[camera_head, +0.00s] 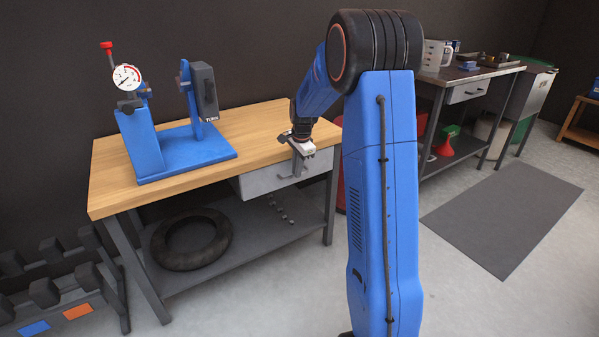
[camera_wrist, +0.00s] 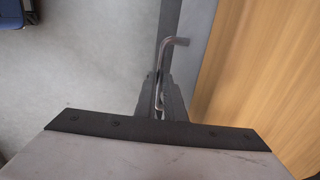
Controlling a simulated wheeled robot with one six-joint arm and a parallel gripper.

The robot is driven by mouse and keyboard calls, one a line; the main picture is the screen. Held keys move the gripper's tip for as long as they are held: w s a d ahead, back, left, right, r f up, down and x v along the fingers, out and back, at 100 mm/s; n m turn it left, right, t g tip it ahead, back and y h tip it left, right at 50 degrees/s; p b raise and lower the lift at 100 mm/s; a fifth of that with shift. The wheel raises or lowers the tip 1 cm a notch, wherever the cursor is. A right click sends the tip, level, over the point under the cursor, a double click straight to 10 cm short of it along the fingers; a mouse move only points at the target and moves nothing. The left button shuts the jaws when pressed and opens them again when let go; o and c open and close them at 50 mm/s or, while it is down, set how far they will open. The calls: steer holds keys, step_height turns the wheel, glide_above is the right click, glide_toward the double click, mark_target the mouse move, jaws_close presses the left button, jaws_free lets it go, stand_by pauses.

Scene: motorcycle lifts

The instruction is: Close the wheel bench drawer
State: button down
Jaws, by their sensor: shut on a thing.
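The wheel bench (camera_head: 240,125) has a wooden top and dark legs. Its grey drawer (camera_head: 262,184) is under the right part of the top. My gripper (camera_head: 297,163) is at the drawer's front, beside the bench top's front edge. In the wrist view the two dark fingers of my gripper (camera_wrist: 161,105) are shut on the thin metal drawer handle (camera_wrist: 176,42), whose bent end sticks out past them. The grey drawer front is beside the fingers, with the wooden top to its right. My gripper hides part of the drawer, and I cannot tell exactly how far it stands out.
A blue wheel stand with a dial gauge (camera_head: 126,77) stands on the bench top. A black tyre (camera_head: 190,240) lies on the lower shelf. A second workbench (camera_head: 470,72) stands at the back right. A dark mat (camera_head: 505,215) lies on open floor at the right.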

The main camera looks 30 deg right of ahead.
steer(key=shift+w+r, duration=0.1)
steer(key=shift+w, duration=0.15)
steer(key=c, duration=1.8)
jaws_free()
steer(key=shift+c, duration=0.2)
steer(key=s+r, duration=0.3)
steer(key=r, duration=1.4)
steer(key=shift+s, duration=0.1)
